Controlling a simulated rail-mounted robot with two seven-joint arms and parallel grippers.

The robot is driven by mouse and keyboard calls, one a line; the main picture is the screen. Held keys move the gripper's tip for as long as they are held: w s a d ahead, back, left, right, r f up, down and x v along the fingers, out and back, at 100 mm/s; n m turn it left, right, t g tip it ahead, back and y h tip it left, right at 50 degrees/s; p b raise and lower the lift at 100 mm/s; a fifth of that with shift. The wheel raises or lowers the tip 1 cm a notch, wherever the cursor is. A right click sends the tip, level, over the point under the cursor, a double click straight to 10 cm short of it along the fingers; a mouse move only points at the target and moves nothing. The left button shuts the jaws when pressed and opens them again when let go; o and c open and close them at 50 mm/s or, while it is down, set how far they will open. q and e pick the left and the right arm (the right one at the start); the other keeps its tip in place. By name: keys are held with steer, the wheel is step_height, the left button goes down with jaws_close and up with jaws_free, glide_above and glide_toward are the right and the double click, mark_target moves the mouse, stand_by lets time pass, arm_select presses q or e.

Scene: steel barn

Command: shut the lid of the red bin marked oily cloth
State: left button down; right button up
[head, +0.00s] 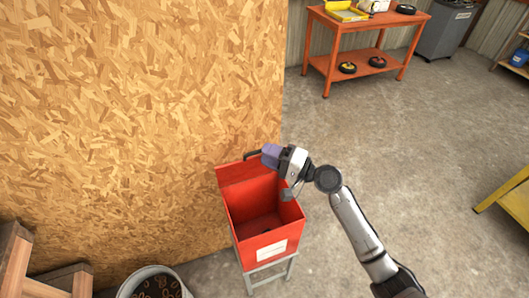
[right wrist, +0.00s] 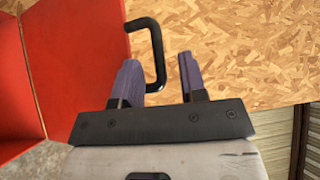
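The red bin (head: 235,222) stands on a grey metal stand beside the chipboard wall. A white label (head: 271,251) is on its front; its text is too small to read. Its lid (head: 245,171) is open, tipped up at the back near the wall. A black handle (head: 252,155) sticks out from the lid's edge. My right gripper (head: 268,155) is at the handle. In the right wrist view my right gripper (right wrist: 161,78) is open, with the handle's bar (right wrist: 157,50) between its purple fingers. Contact is not visible. My left gripper is out of view.
The chipboard wall (head: 140,110) rises close behind and left of the bin. A grey bucket (head: 152,272) stands front left by wooden pieces (head: 15,260). An orange workbench (head: 365,24) is at the back. The concrete floor to the right is clear up to a yellow frame (head: 505,195).

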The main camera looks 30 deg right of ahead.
steer(key=b+v, duration=0.4)
steer(key=v, duration=0.9)
steer(key=shift+s+d, duration=0.2)
stand_by(0.7)
steer(key=shift+c, duration=0.2)
